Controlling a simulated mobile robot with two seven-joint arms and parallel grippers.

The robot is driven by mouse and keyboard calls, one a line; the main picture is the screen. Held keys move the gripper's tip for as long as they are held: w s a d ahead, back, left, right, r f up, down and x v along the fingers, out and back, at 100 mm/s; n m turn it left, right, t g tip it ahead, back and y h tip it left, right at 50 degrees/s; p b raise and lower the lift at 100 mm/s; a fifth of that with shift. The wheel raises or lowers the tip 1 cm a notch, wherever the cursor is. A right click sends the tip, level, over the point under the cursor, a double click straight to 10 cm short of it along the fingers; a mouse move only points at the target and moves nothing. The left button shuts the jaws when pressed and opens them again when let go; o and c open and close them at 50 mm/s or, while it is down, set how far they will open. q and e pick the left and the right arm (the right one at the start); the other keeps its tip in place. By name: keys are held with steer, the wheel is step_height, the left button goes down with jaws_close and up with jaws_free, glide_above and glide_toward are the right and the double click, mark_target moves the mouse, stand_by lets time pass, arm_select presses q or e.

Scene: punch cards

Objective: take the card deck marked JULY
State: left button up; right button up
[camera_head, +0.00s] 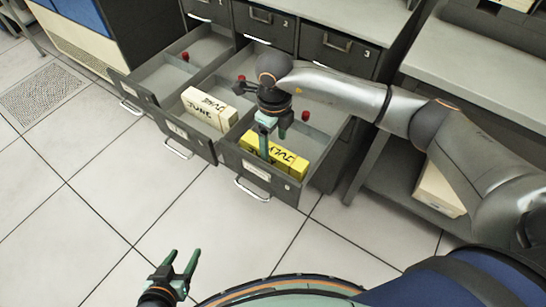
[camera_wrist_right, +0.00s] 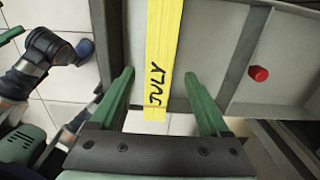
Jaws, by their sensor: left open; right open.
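The yellow card deck marked JULY (camera_head: 288,159) lies in the open right-hand drawer (camera_head: 262,186). It also shows in the right wrist view (camera_wrist_right: 165,45), with its lettered end toward my gripper. My right gripper (camera_head: 264,150) is open above that drawer, over the deck. In the right wrist view the open fingers (camera_wrist_right: 159,76) stand on either side of the deck's end, with gaps to both sides. In the head view the right gripper hides part of the deck. My left gripper (camera_head: 184,262) is open and empty above the floor at the bottom left.
A cream deck marked JUNE (camera_head: 210,107) lies in the middle open drawer. The left open drawer (camera_head: 165,75) shows no deck. Small red knobs (camera_head: 305,115) show in the drawers. Closed drawers (camera_head: 338,46) stand behind; a grey shelf unit (camera_head: 470,80) is at the right.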

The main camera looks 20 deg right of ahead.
mark_target(273, 149)
step_height(273, 149, down, 4)
steer(key=shift+a+r, duration=0.1)
steer(key=shift+r, duration=0.15)
jaws_close()
stand_by(0.5)
steer(key=shift+r, duration=0.1)
